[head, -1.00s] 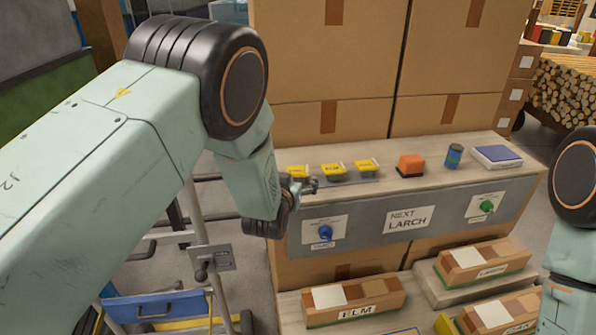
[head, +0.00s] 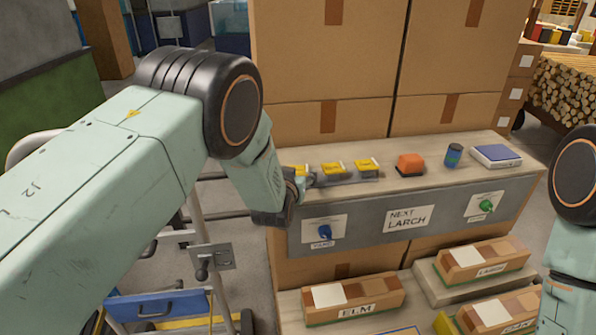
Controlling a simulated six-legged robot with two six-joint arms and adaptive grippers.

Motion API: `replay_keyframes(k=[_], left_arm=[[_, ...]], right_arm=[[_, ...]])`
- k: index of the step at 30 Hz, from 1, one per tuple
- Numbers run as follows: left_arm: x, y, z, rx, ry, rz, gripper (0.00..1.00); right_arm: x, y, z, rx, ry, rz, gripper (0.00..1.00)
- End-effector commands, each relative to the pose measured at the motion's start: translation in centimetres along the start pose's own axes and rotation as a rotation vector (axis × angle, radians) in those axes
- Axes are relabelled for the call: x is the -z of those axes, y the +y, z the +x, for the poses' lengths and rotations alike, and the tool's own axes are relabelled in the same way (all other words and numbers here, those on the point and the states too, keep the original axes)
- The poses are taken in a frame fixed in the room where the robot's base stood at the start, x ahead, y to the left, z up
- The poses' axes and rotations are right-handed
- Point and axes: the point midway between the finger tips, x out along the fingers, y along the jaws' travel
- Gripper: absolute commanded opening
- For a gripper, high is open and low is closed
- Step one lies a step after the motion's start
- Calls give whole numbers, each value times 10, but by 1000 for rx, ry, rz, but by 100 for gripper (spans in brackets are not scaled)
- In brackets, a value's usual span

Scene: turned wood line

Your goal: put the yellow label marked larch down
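Three yellow labels stand in a row on grey holders at the left of the wooden counter top: a left one (head: 300,169), a middle one (head: 333,168) and a right one (head: 367,164). Their lettering is too small to read, so I cannot tell which is marked larch. My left gripper (head: 306,181) is at the front of the left label, overlapping its lower part in the head view. Whether it touches or grips that label is unclear, as the fingers are small and dark. My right arm shows at the right edge; its gripper is out of view.
A sign (head: 408,219) reads NEXT LARCH on the grey front panel, between a blue knob (head: 324,232) and a green knob (head: 487,206). An orange block (head: 411,164), a blue can (head: 453,155) and a scale (head: 496,156) stand on the counter. Wood-sample boxes (head: 352,299) sit below.

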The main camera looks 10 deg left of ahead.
Motion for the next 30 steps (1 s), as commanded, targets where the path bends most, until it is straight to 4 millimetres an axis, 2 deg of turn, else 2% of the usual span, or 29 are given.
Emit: replay_keyframes(k=[1,6,14,17,27,30], left_arm=[[0,0,0,0,0,0,57],[0,0,0,0,0,0,44],[5,0,-1,0,2,0,44],[16,0,-4,-1,4,0,44],[75,0,-23,0,4,1,44],[86,0,-27,0,2,0,44]], right_arm=[[0,0,0,0,0,0,40],[0,0,0,0,0,0,40],[0,0,0,0,0,0,40],[0,0,1,0,0,0,40],[0,0,3,0,0,0,40],[0,0,4,0,0,0,40]])
